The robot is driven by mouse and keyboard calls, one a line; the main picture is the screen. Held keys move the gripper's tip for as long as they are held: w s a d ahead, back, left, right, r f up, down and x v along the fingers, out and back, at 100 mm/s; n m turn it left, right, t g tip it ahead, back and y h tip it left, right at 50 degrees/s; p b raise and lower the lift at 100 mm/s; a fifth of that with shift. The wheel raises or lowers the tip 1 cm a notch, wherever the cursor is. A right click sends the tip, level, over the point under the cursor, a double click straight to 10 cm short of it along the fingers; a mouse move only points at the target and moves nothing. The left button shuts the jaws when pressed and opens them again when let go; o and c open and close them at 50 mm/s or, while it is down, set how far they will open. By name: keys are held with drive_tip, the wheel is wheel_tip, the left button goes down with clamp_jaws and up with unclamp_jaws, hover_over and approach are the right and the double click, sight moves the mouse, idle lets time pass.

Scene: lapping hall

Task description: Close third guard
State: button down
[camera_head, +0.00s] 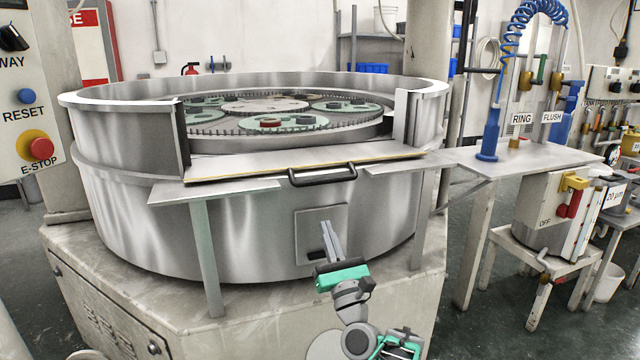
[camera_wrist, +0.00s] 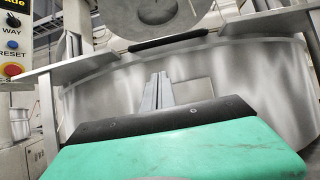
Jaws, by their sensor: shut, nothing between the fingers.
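The lapping machine's round metal wall has a gap at the front. A flat metal guard panel (camera_head: 270,164) lies roughly level, folded outward, across that gap. Its black bar handle (camera_head: 322,176) is on the front edge; the handle also shows in the wrist view (camera_wrist: 168,42). My gripper (camera_head: 327,228) is below the handle and apart from it, in front of the drum's side, with its fingers pointing up. In the wrist view its fingers (camera_wrist: 158,90) are together and empty, below the handle. Which guard counts as the third cannot be told.
Small metal shelves (camera_head: 215,189) on legs flank the panel. A side table (camera_head: 530,157) with blue hose fittings stands right. A control box with an E-stop (camera_head: 36,146) is at left. Geared carriers (camera_head: 268,123) with workpieces sit inside the machine.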

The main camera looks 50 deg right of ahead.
drive_tip(key=w+d+r+p, duration=0.1)
drive_tip(key=w+d+r, duration=0.1)
drive_tip(key=w+r, duration=0.2)
drive_tip(key=shift+w+d+r+p, duration=0.2)
drive_tip(key=shift+r+p, duration=0.1)
drive_tip(key=shift+r, duration=1)
drive_tip(key=shift+r, duration=0.1)
